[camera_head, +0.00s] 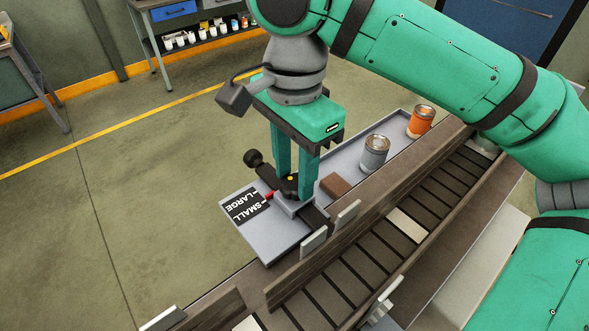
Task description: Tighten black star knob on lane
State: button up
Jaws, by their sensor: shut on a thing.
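The black star knob (290,184) sits on top of a grey clamp block (291,204) on the lane's side plate. A small yellow dot shows on the knob. My gripper (294,188) points straight down with its two green fingers around the knob, shut on it. The fingers hide part of the knob. A label plate reading SMALL and LARGE (246,207) lies just left of the block, with a red pointer (268,196) near it. A black round-ended handle (254,159) stands behind the left finger.
The roller lane (350,272) with wooden side rails runs diagonally on the right. Open floor lies to the left.

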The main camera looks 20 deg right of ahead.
aim_at(295, 183)
jog(key=shift+r, duration=0.1)
jog(key=o, duration=1.1)
jog(key=shift+c, duration=0.2)
notch_tip(295, 183, up, 11)
